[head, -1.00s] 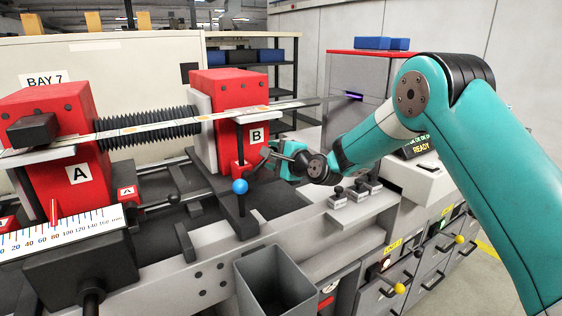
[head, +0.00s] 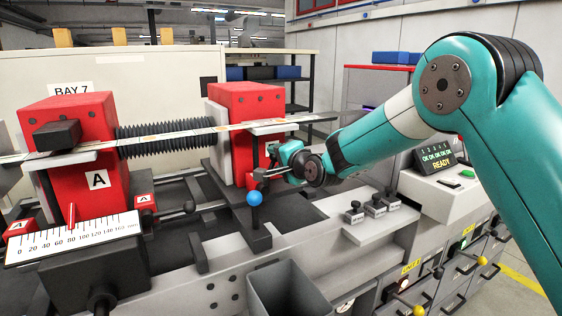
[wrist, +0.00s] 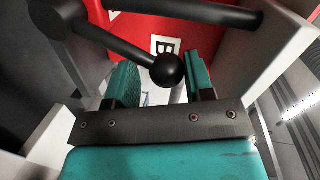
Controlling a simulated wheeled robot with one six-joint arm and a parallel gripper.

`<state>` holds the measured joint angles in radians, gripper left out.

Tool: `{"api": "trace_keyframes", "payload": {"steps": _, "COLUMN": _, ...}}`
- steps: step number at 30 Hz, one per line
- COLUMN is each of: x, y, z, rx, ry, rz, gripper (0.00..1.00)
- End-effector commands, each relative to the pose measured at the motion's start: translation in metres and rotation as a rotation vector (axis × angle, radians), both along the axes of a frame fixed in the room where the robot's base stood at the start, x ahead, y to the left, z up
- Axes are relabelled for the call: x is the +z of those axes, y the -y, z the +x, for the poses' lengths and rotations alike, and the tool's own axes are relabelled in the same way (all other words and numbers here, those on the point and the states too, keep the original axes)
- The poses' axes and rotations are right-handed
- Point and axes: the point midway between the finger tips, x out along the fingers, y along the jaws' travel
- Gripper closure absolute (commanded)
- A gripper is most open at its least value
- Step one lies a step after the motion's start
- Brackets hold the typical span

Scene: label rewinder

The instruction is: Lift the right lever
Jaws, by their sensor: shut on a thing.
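A black lever with a round black knob (wrist: 168,71), which I take for the right lever, shows in the wrist view. Its rod runs from the upper left, and the knob sits between my two teal fingers. My gripper (wrist: 163,84) is shut on this lever. In the head view my gripper (head: 266,163) is at the front of the red block B (head: 235,98), and the lever there is mostly hidden behind it. Behind the knob, part of a white label shows on the red face in the wrist view.
A blue-knobbed post (head: 255,198) stands just in front of and below my gripper. A second black rod (wrist: 205,12) crosses the top of the wrist view. A grey bin (head: 290,288) is below. Red block A (head: 75,130) is at the left. A printed strip (head: 180,133) runs above.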

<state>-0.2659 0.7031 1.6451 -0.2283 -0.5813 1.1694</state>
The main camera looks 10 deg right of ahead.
Motion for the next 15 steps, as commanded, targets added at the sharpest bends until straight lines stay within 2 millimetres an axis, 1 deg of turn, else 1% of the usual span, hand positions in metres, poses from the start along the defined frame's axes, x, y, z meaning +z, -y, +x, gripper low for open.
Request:
{"api": "trace_keyframes", "payload": {"steps": 1, "x": 0.0005, "y": -0.0042, "z": -0.0018, "rx": 0.008, "ry": -0.002, "rz": 0.006, "gripper": 0.94}}
{"api": "trace_keyframes", "payload": {"steps": 11, "x": -0.0018, "y": -0.0038, "z": -0.0021, "rx": 0.008, "ry": -0.007, "rz": 0.004, "gripper": 0.94}}
{"api": "trace_keyframes", "payload": {"steps": 12, "x": -0.0020, "y": -0.0037, "z": -0.0021, "rx": 0.007, "ry": -0.007, "rz": 0.003, "gripper": 0.45}}
{"api": "trace_keyframes", "payload": {"steps": 14, "x": -0.0023, "y": -0.0030, "z": -0.0019, "rx": 0.006, "ry": -0.006, "rz": 0.002, "gripper": 0.31}}
{"api": "trace_keyframes", "payload": {"steps": 15, "x": -0.0023, "y": -0.0026, "z": -0.0018, "rx": 0.005, "ry": -0.007, "rz": 0.001, "gripper": 0.22}}
